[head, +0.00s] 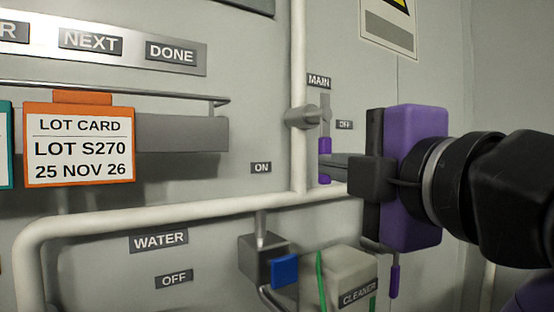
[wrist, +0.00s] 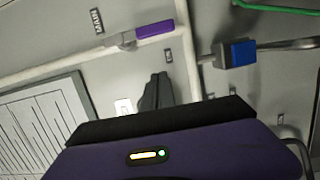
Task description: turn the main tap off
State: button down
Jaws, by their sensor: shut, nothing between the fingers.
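The main tap (head: 303,117) sits on the upright white pipe under a MAIN label (head: 318,81). Its lever has a purple grip (head: 324,146) and hangs straight down beside the pipe. An ON label (head: 261,168) is at lower left and an OFF label (head: 345,125) is to the right. My gripper (head: 328,167) is shut and empty, and its fingers hide part of the grip in the head view. Contact cannot be told.
Below are a water valve with a blue handle (head: 285,271) and a cleaner container (head: 348,280). A white pipe (head: 150,212) runs across the panel. A lot card (head: 79,145) and a rail are at left. A warning sign (head: 390,25) is at upper right.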

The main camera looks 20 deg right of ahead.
aim_at(325, 139)
jog(key=w+d+p, duration=0.3)
jog(key=w+p, duration=0.5)
jog(key=w, duration=0.2)
jog(key=shift+w+d+f, duration=0.15)
jog(key=shift+w+f, duration=0.1)
jog(key=shift+w, duration=0.05)
jog(key=shift+w+f, duration=0.1)
dwell(0.4)
